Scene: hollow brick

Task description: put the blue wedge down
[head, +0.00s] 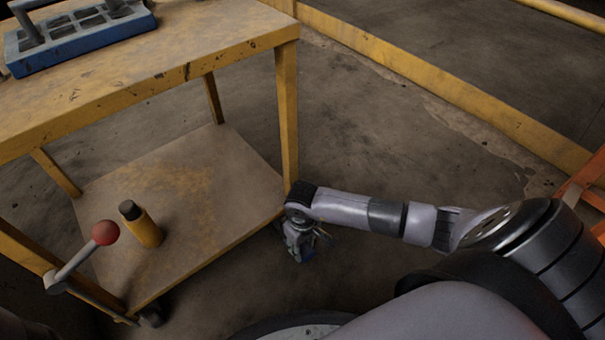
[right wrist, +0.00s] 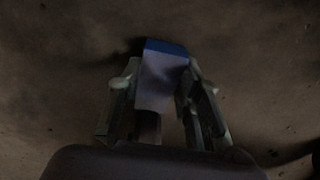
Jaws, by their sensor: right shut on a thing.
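The blue wedge (right wrist: 162,72) is between the two fingers of my right gripper (right wrist: 160,92) in the right wrist view, with a darker blue edge at its far end. In the head view the right gripper (head: 301,241) points down beside the near right leg of the yellow table, low over the floor. A small bit of the blue wedge (head: 308,254) shows at its fingertips there. The gripper is shut on the wedge. I cannot tell whether the wedge touches the floor. My left gripper is not in view.
A yellow table (head: 150,75) with a lower shelf (head: 190,190) stands at left. A blue tray-like block (head: 80,38) is on its top; a yellow bottle (head: 142,225) stands on the shelf. A red-knobbed lever (head: 105,232) is at lower left. Floor (head: 400,130) right of the table is clear.

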